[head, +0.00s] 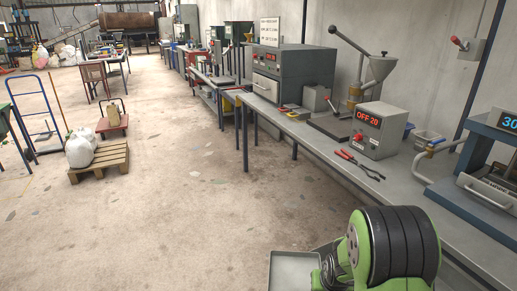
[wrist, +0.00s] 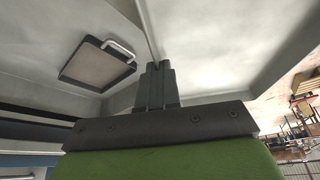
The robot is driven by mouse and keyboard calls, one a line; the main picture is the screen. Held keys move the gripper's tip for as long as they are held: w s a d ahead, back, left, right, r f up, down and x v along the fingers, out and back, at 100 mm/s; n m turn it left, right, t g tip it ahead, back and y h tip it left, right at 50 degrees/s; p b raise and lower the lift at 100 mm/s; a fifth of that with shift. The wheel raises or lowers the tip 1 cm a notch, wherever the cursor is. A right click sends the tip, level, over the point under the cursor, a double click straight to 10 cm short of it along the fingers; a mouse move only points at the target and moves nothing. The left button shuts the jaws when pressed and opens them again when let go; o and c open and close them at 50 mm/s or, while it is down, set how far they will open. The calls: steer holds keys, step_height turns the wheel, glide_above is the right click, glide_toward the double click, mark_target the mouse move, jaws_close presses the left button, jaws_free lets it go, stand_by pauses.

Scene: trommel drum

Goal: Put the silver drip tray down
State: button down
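The silver drip tray (head: 293,270) is a shallow, empty grey tray with a raised rim, at the bottom of the head view. It is beside my gripper (head: 326,272), in front of the bench, above the floor. My green and black wrist hides its right side. In the wrist view my gripper (wrist: 158,68) has its dark fingers close together on a thin grey wall of the tray. Pale grey surface (wrist: 220,45) of the tray spreads beyond the fingers. The tray's underside and the exact contact of the fingertips are hidden.
A long grey bench (head: 318,140) runs along the right wall. On it stand a control box reading OFF 20 (head: 380,130), red-handled pliers (head: 360,165) and a blue-framed machine (head: 485,165). Bench top shows bare between the pliers and the blue machine. Floor (head: 190,220) at left is open.

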mark_target(309, 290)
steer(key=shift+n+y, duration=0.3)
steer(key=shift+n, duration=0.3)
steer(key=a, duration=0.4)
steer(key=shift+s, duration=0.15)
steer(key=shift+s+a+r+p, duration=0.1)
steer(key=shift+a+r+p, duration=0.15)
steer(key=shift+p, duration=0.1)
steer(key=p+v, duration=0.3)
steer(key=p, duration=0.6)
steer(key=shift+d+r+p, duration=0.1)
steer(key=shift+r+p, duration=0.2)
steer(key=shift+r, duration=0.1)
steer(key=shift+s+r+p, duration=0.25)
steer(key=shift+p, duration=0.75)
steer(key=shift+f, duration=0.1)
steer(key=shift+f, duration=0.1)
